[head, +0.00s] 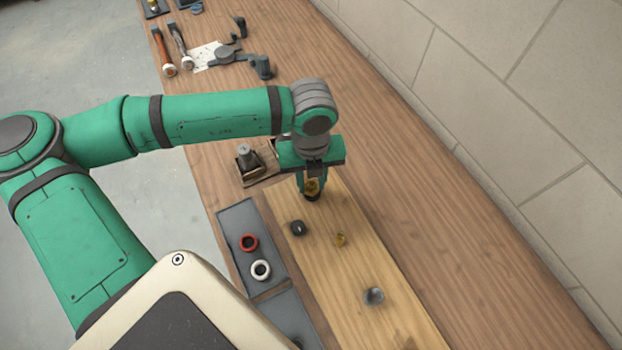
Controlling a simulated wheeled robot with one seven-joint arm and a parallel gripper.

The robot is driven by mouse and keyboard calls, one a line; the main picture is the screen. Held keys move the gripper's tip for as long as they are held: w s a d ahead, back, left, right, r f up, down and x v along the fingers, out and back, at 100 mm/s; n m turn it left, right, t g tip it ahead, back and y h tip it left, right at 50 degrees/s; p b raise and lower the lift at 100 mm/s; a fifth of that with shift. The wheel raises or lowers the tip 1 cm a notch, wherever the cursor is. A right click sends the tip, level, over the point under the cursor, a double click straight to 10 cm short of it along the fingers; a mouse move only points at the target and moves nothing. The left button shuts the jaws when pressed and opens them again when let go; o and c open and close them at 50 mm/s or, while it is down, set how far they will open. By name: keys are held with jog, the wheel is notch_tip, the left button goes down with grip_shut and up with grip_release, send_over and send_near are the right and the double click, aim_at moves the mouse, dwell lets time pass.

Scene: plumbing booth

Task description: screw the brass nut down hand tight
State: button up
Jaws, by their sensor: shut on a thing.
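My gripper (311,191) points down over the far end of the pale wooden board (350,276). It is shut on the brass nut (314,186), a small gold-brown piece between the fingers. A dark part shows just below the nut, at board level. The fingers hide part of the nut, and I cannot tell how its thread sits or whether there is a gap under it.
On the board stand a dark fitting (298,228), a small brass piece (340,239) and a grey round fitting (373,296). A grey tray (238,218) holds a red ring (249,242) and a white ring (261,270). Tools (180,45) lie at the far end. A block wall (520,110) bounds the right.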

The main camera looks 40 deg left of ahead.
jog(key=m, duration=0.7)
jog(key=shift+f, duration=0.15)
jog(key=m, duration=0.7)
jog(key=shift+f, duration=0.1)
jog(key=o, duration=2)
jog(key=shift+c, duration=0.2)
jog(key=shift+r, duration=2.55)
